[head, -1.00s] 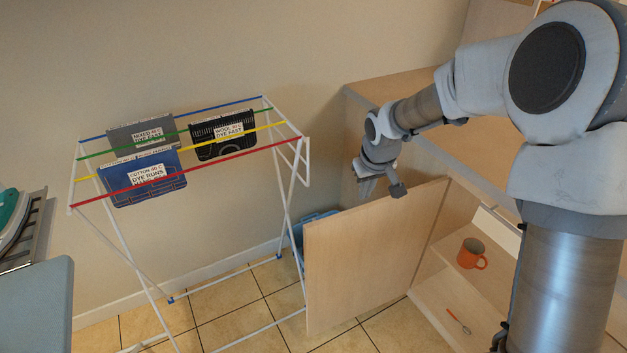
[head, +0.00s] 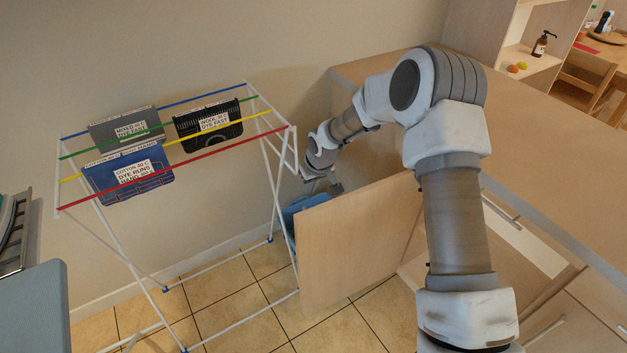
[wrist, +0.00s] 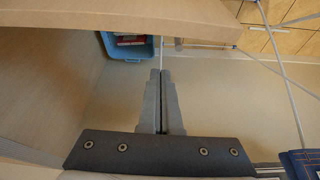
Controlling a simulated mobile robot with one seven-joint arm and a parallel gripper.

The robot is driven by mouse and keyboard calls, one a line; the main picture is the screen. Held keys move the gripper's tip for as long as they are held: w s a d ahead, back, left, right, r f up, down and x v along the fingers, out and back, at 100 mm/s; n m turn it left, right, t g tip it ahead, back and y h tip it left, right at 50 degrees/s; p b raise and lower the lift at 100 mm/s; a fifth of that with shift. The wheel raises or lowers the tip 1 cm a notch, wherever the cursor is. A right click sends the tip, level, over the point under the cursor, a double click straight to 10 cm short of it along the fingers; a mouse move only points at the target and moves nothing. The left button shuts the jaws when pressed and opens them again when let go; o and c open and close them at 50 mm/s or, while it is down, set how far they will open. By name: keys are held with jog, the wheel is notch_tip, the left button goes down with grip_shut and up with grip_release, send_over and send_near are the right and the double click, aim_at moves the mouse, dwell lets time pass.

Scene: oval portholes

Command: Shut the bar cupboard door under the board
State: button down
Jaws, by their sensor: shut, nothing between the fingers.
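The bar cupboard door (head: 350,240) is a pale wooden panel standing open, swung out from the cupboard under the board (head: 540,190). In the wrist view the door (wrist: 130,15) runs across the top left. My gripper (head: 318,178) is behind the door's top edge, on its far side from the head camera, near the wall. In the wrist view my gripper (wrist: 161,75) is shut and empty, its fingertips pointing up the picture below the door's edge. I cannot tell whether it touches the door. The cupboard's inside is mostly hidden by my arm.
A drying rack (head: 190,140) with coloured rails and labelled baskets stands close to the door's left. A blue tub (head: 300,207) is on the floor behind the door; it also shows in the wrist view (wrist: 128,45). Tiled floor (head: 235,305) is clear in front.

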jog(key=s+d, duration=0.1)
jog(key=s+d+f, duration=0.1)
jog(key=s, duration=0.1)
dwell(0.4)
jog(key=shift+s, duration=0.1)
